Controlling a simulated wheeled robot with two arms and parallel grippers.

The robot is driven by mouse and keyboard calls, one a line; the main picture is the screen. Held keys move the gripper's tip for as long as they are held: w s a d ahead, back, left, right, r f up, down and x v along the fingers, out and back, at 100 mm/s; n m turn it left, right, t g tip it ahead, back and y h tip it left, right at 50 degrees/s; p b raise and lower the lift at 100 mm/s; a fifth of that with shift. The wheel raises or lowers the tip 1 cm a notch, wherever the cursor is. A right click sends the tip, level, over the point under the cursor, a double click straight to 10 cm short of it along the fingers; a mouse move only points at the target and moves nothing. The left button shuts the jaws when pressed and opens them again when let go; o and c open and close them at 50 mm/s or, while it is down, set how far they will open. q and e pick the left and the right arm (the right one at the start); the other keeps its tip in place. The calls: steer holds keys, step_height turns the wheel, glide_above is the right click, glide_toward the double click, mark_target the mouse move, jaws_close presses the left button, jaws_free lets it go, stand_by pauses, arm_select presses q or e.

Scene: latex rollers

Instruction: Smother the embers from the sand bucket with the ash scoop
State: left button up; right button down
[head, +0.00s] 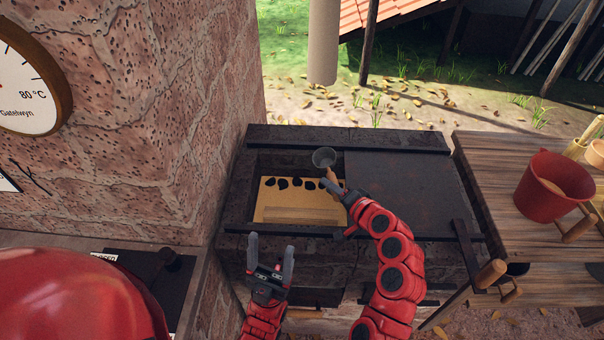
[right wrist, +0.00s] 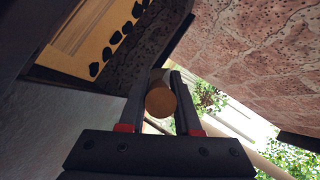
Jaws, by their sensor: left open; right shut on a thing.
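The ash scoop (head: 323,157) has a small grey cup and a wooden handle. My right gripper (head: 335,186) is shut on the handle, whose round end shows in the right wrist view (right wrist: 160,101). The scoop is over the far right part of the open firebox. Several black embers (head: 283,183) lie in a row on a tan bed (head: 290,208) there; they also show in the right wrist view (right wrist: 106,54). The red sand bucket (head: 548,190) stands on the right-hand table; its contents are unclear. My left gripper (head: 270,252) is open and empty, in front of the firebox.
A dark plate (head: 400,180) covers the right half of the stove. A wooden table (head: 490,165) with wooden-handled tools stands at the right. A brick wall (head: 180,100) with a round gauge (head: 28,85) rises at the left. A grey pipe (head: 323,45) hangs behind the stove.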

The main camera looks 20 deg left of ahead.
steer(key=shift+m+g, duration=0.4)
steer(key=shift+m, duration=0.2)
step_height(320, 180, up, 11)
steer(key=p, duration=0.7)
steer(key=shift+f, duration=0.1)
steer(key=shift+f+b, duration=0.4)
steer(key=shift+f, duration=0.25)
steer(key=shift+r, duration=0.25)
step_height(320, 180, up, 2)
steer(key=shift+r+p, duration=0.25)
steer(key=shift+p, duration=0.7)
steer(key=shift+d+f, duration=0.1)
